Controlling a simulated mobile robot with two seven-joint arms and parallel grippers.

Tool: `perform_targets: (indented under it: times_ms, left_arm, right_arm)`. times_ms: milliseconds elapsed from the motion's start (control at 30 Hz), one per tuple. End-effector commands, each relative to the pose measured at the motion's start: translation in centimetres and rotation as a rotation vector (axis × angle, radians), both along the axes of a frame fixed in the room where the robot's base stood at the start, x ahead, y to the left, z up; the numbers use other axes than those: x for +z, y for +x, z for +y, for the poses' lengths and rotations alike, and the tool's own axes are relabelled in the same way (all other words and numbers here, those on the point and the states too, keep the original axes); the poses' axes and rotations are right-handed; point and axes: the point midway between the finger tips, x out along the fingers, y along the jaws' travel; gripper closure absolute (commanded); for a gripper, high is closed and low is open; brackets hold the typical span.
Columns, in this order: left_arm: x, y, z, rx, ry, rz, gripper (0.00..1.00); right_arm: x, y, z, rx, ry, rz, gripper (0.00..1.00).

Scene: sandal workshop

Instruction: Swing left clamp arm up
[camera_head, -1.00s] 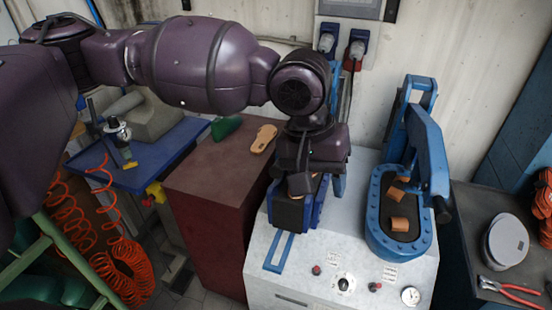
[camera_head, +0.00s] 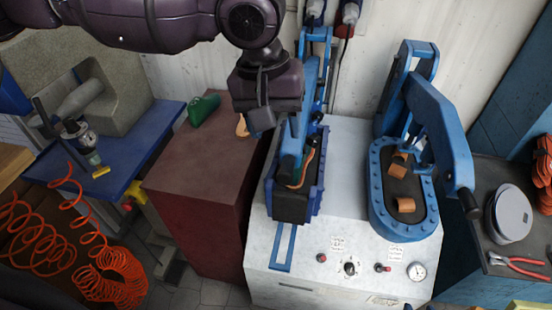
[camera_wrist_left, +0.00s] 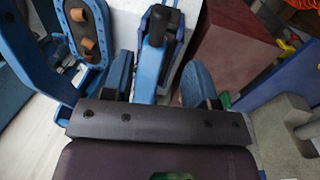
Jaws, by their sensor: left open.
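The left clamp arm (camera_head: 296,137) is a blue bar at the left press station (camera_head: 277,207) of the white machine. It slopes from the rear post down over the station, with a tan-edged sandal part (camera_head: 302,170) beside it. My left gripper (camera_head: 263,118) is above and left of the bar in the head view; its fingertips are partly hidden there. In the left wrist view its two fingers (camera_wrist_left: 155,82) are apart, with the blue bar (camera_wrist_left: 148,85) and its black handle (camera_wrist_left: 157,24) seen between them. I see no clear contact. My right gripper is not in view.
The right station (camera_head: 374,195) holds tan pieces under its own blue clamp arm (camera_head: 440,120). A dark red cabinet (camera_head: 195,190) stands left of the machine, with a green object (camera_head: 204,109) on top. Red pliers (camera_head: 518,262) lie at right.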

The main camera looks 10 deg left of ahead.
Motion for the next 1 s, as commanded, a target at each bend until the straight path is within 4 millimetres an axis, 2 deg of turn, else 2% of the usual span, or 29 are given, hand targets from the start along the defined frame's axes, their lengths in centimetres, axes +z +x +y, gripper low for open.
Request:
perform_targets:
  times_ms: [167, 600, 800, 1000]
  left_arm:
    - [-1.6, 0.0, -0.2, 0.001, 0.001, 0.003, 0.47]
    - [-8.5, 0.0, -1.3, 0.0, 0.001, 0.003, 0.47]
    - [-10.2, 0.0, -1.6, 0.001, 0.0, 0.001, 0.47]
    - [-10.6, 0.0, -1.6, 0.001, 0.0, 0.0, 0.47]
  right_arm:
    - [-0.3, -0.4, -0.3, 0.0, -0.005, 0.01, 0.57]
    - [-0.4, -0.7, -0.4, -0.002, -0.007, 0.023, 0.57]
    - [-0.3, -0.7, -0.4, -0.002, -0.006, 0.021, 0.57]
    - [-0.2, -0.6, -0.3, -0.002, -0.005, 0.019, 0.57]
